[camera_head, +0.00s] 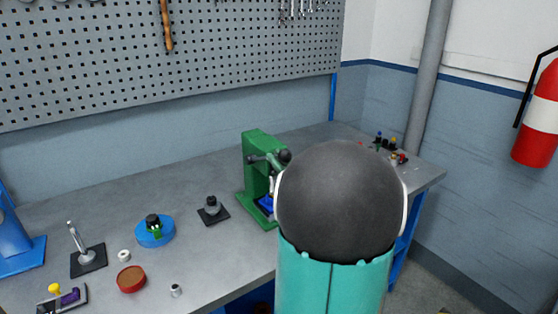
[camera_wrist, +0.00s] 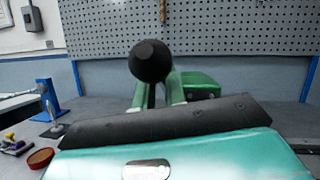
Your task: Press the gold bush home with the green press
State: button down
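The green press (camera_head: 256,172) stands on the grey bench, partly hidden by my arm. Its lever ends in a black ball knob (camera_head: 284,156). A blue part (camera_head: 266,204) sits low in the press. In the wrist view the black knob (camera_wrist: 150,61) is close ahead, with the green press (camera_wrist: 196,84) behind it. My gripper (camera_wrist: 165,122) shows there as a dark bar on a teal body, just below the knob. I cannot tell whether it touches the knob, and its finger gap does not show. I cannot make out the gold bush.
Left of the press are a black block (camera_head: 212,209), a blue round fixture (camera_head: 155,231), a red dish (camera_head: 131,279), a metal post on a dark base (camera_head: 84,256) and small rings. Several small coloured items (camera_head: 392,147) lie at the right bench end. A pegboard (camera_head: 180,60) backs the bench.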

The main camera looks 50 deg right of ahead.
jog(key=c, duration=1.5)
grip_release()
jog(key=shift+w+a+f, duration=0.25)
jog(key=shift+w+f, duration=0.05)
jog(key=shift+f, duration=0.1)
jog(key=shift+o, duration=0.2)
jog(key=shift+s+r, duration=0.15)
jog(key=shift+s, duration=0.05)
jog(key=v, duration=1.3)
jog(key=shift+s, duration=0.4)
